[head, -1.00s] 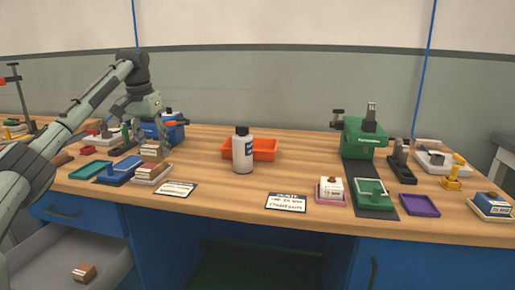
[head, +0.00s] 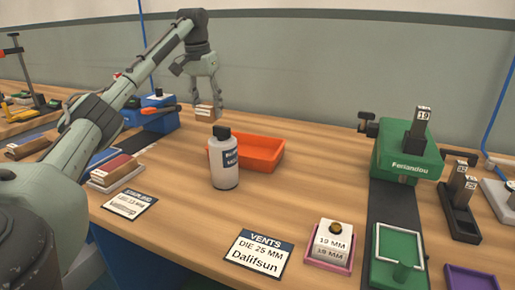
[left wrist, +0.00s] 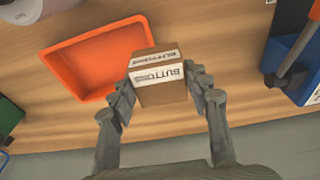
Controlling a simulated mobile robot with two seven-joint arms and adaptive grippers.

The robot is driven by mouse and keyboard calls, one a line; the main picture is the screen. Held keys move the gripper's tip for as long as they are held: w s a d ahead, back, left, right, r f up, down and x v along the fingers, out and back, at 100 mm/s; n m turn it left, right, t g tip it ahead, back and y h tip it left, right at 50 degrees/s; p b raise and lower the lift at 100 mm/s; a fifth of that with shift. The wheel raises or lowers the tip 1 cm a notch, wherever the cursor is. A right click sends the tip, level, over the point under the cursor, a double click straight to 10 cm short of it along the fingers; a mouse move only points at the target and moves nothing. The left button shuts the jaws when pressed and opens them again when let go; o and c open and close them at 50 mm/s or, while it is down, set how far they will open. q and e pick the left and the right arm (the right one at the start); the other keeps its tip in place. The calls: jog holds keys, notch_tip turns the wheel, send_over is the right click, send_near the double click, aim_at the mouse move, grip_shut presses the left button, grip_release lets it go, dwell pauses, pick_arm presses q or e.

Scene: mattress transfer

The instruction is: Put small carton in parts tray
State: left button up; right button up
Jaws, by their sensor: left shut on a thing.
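The small carton (head: 206,112) is a brown box with a white label; in the left wrist view the carton (left wrist: 160,82) shows print reading "BUTTONS". My left gripper (head: 207,98) is shut on it and holds it above the bench, behind and left of the orange tray. In the left wrist view the fingers of my left gripper (left wrist: 165,100) stand on both sides of the carton. The orange parts tray (head: 262,140) lies on the bench and looks empty; it also shows in the left wrist view (left wrist: 62,55), beside the carton. My right gripper is not in view.
A white bottle with a black cap (head: 224,172) stands close in front of the tray's left side. A blue machine (head: 152,116) is at the left and a green machine (head: 408,155) at the right. Label cards (head: 257,256) lie near the front edge.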

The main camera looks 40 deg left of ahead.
pick_arm(q)
jog(key=w+d+f, duration=0.1)
jog(key=d+f, duration=0.1)
jog(key=d, duration=0.1)
jog(key=w+d+f, duration=0.2)
jog(key=d, duration=0.1)
jog(key=w+d+f, duration=0.2)
jog(key=d, duration=0.1)
jog(key=shift+w+d+f, duration=0.1)
jog(key=shift+d+f, duration=0.15)
jog(key=shift+w+d+f, duration=0.1)
jog(key=shift+f, duration=1.95)
jog(key=shift+f, duration=0.15)
jog(key=o, duration=1.2)
jog(key=shift+o, duration=0.2)
notch_tip(320, 180, up, 12)
jog(key=s, duration=0.1)
jog(key=shift+s+d, duration=0.3)
jog(key=shift+s, duration=0.05)
